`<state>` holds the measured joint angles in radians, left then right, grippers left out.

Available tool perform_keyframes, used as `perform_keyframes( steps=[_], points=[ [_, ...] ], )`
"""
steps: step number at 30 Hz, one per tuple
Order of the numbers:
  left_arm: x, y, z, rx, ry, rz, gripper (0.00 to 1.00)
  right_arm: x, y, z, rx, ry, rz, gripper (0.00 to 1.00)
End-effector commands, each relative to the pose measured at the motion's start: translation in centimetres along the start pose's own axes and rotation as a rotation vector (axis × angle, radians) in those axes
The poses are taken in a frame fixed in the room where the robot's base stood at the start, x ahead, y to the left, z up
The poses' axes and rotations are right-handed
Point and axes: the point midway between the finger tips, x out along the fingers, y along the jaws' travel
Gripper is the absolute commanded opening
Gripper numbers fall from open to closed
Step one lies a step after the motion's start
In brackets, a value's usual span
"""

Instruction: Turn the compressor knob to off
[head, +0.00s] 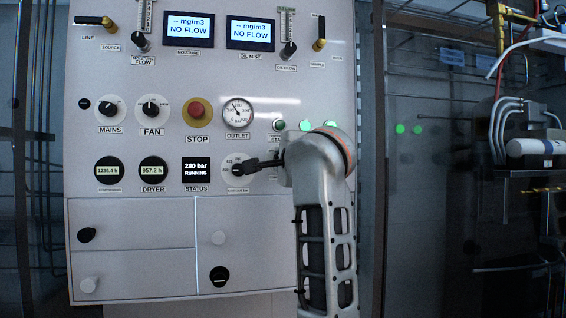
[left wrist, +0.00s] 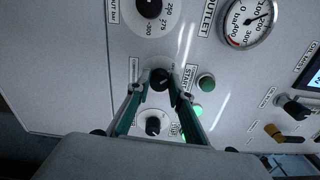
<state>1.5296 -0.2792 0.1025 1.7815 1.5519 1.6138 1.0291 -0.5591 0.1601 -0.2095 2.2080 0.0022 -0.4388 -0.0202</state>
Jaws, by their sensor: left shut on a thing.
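The compressor knob (left wrist: 160,78) is a small black knob on a pale round plate, beside the green START button in the left wrist view. Its label is too small to read, and I cannot tell its setting. My left gripper (left wrist: 160,91) has one finger on each side of the knob and is shut on it. In the head view my left gripper (head: 262,163) reaches the panel below the START button, and the hand hides the knob there. My right gripper is in neither view.
The panel (head: 130,220) carries an outlet gauge (head: 237,112), a red STOP button (head: 197,111) and a status screen (head: 196,170) reading 200 bar, RUNNING. An outlet dial (left wrist: 150,8) and another black knob (left wrist: 152,124) sit close to my fingers. Pipes and cables are at the right.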

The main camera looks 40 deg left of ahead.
Motion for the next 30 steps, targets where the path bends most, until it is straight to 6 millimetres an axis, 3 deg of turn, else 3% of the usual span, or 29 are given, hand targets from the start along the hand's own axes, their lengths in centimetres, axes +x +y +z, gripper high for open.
perform_keyframes(
  steps=[23, 24, 25, 30],
  points=[
    [0.0, 0.07, -0.02, -0.096, 0.0, 0.001, 0.0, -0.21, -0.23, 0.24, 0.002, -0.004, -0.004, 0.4],
    [0.0, 0.08, -0.02, -0.096, 0.0, 0.001, 0.31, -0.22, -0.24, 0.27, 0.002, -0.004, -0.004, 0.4],
    [0.0, 0.07, -0.02, -0.096, 0.0, 0.001, 0.38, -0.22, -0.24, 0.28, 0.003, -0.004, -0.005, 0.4],
    [0.0, 0.06, -0.01, -0.095, 0.0, 0.001, 0.38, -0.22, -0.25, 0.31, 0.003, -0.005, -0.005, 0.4]
  ],
)
